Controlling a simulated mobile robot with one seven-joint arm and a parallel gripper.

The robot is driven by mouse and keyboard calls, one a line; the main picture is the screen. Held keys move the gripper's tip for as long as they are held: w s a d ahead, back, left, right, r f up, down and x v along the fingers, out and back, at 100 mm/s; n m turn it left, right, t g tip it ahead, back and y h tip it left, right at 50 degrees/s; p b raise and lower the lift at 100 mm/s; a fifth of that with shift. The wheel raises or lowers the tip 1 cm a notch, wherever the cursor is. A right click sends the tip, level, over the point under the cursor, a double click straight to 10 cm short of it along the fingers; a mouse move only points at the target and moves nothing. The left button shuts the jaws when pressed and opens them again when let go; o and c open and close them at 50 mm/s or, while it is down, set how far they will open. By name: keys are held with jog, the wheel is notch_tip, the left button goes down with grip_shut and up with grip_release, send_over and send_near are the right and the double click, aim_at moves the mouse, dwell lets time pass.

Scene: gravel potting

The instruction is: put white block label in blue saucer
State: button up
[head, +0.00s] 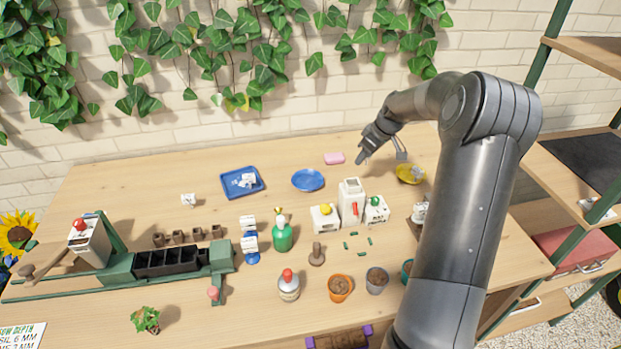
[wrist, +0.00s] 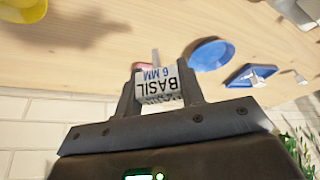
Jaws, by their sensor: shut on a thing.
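A white block label (wrist: 157,84) reading "BASIL 6 MM" is pinched between the two fingers of my gripper (wrist: 158,95) in the wrist view. In the head view my gripper (head: 364,157) is over the back of the table, to the right of the blue saucer, and the held block is hard to make out there. The round blue saucer (head: 308,180) lies on the table and looks empty; it also shows in the wrist view (wrist: 211,54), apart from the held block.
A blue tray (head: 227,190) with white pieces stands left of the saucer. A pink block (head: 334,158) lies behind it. A yellow saucer (head: 404,178) with a white piece is at the right. White containers (head: 351,203) stand in front. Another white piece (head: 188,200) lies far left.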

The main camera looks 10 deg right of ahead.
jog(key=a+r+n+g+y, duration=0.1)
jog(key=a+n+g, duration=0.1)
jog(key=a+n, duration=0.5)
send_over(301, 182)
jog(key=d, duration=0.2)
jog(key=shift+m, duration=0.4)
jog(key=f, duration=0.6)
jog(key=shift+s+a+f, duration=0.25)
jog(key=shift+s+f, duration=0.05)
jog(key=shift+f, duration=2.15)
jog(key=shift+f, duration=0.15)
jog(key=o, duration=0.7)
